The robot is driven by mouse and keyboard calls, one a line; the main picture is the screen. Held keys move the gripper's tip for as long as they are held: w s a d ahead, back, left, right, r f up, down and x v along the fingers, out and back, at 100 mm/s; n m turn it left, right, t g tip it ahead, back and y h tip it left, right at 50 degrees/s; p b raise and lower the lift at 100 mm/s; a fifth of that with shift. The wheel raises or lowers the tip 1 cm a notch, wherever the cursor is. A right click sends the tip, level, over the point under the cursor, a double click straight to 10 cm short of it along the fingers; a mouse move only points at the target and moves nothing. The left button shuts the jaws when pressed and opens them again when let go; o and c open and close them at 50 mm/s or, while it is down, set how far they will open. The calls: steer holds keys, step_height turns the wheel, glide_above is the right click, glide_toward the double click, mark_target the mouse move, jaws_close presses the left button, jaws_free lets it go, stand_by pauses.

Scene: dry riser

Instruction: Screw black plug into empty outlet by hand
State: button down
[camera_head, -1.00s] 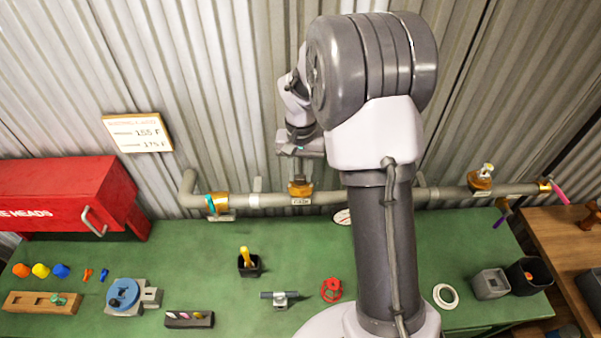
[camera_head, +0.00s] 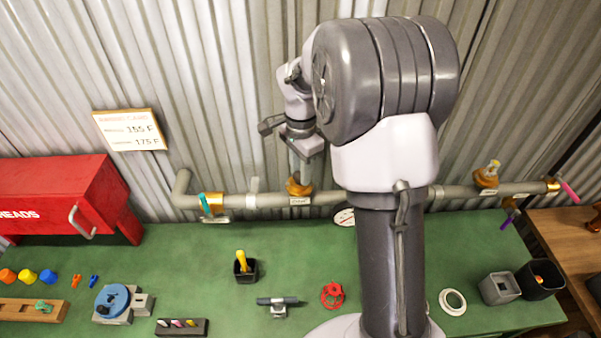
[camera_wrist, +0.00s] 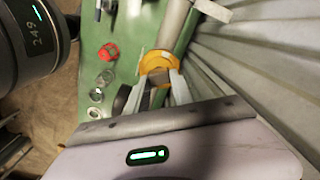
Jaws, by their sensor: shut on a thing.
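My gripper (camera_wrist: 160,92) is shut on a small dark brownish-grey piece (camera_wrist: 158,98), likely the black plug, seen between the fingertips in the wrist view. Most of the piece is hidden by the fingers. An orange outlet fitting (camera_wrist: 158,62) lies right beyond the fingertips. In the head view my gripper (camera_head: 304,170) points down over the middle orange outlet (camera_head: 298,187) on the grey pipe (camera_head: 262,200). The plug cannot be made out there. Whether the plug touches the outlet or sits in it, I cannot tell.
An orange fitting with a teal handle (camera_head: 207,204) is on the left of the pipe, another orange outlet (camera_head: 486,177) on the right. The corrugated wall (camera_head: 230,90) is close behind. Below, the green bench (camera_head: 200,260) holds a red handwheel (camera_head: 333,295) and several small parts.

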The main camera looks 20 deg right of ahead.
steer(key=shift+f+m+b, duration=0.25)
steer(key=shift+m+b, duration=0.65)
steer(key=shift+m, duration=0.3)
steer(key=c, duration=1)
jaws_free()
steer(key=shift+r+p, duration=0.25)
steer(key=shift+p, duration=0.05)
